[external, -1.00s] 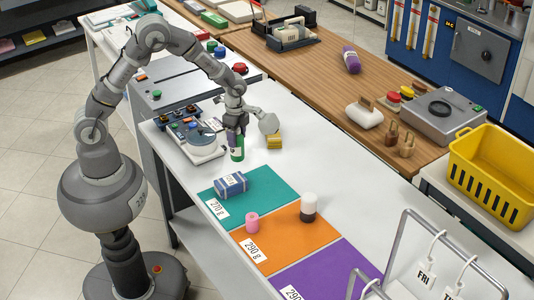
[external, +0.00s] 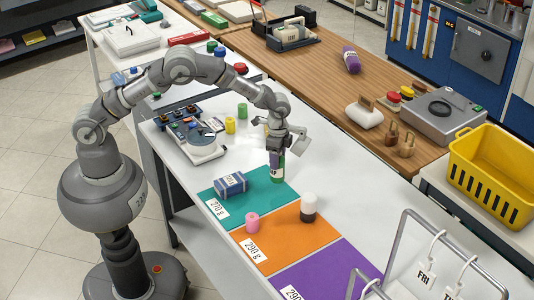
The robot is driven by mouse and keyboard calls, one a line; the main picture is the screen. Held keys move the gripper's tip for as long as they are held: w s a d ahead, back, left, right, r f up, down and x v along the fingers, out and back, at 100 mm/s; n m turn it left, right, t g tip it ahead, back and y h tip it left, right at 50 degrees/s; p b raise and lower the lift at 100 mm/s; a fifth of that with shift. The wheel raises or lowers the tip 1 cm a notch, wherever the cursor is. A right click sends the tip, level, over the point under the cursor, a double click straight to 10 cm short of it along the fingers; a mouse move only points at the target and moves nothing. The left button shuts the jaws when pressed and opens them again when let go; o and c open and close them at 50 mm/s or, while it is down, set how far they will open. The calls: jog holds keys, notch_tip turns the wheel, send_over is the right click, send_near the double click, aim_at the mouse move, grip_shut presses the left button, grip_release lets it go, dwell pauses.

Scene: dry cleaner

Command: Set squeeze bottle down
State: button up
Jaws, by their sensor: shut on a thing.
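My gripper (external: 276,154) points down and is shut on a green squeeze bottle (external: 277,173) with a pale label. The bottle is upright, its top hidden between the fingers. It is at the back right edge of the teal mat (external: 262,197), marked 270 g. I cannot tell whether its base touches the mat or hangs just above it. A blue wrapped bundle (external: 230,184) lies on the same mat, left of the bottle.
A pink cylinder (external: 252,222) and a white-and-black jar (external: 308,207) stand on the orange mat (external: 281,251). A purple mat (external: 327,271) lies nearer. A scale (external: 201,149), a yellow cup (external: 230,125) and a green cylinder (external: 242,110) are behind left.

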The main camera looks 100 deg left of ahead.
notch_tip(320, 180, down, 4)
jog(key=shift+f+b, duration=0.1)
jog(key=shift+b, duration=0.4)
jog(key=shift+r, duration=0.2)
jog(key=shift+f, duration=0.1)
jog(key=o, duration=0.7)
jog(key=shift+f, duration=0.1)
jog(key=o, duration=0.5)
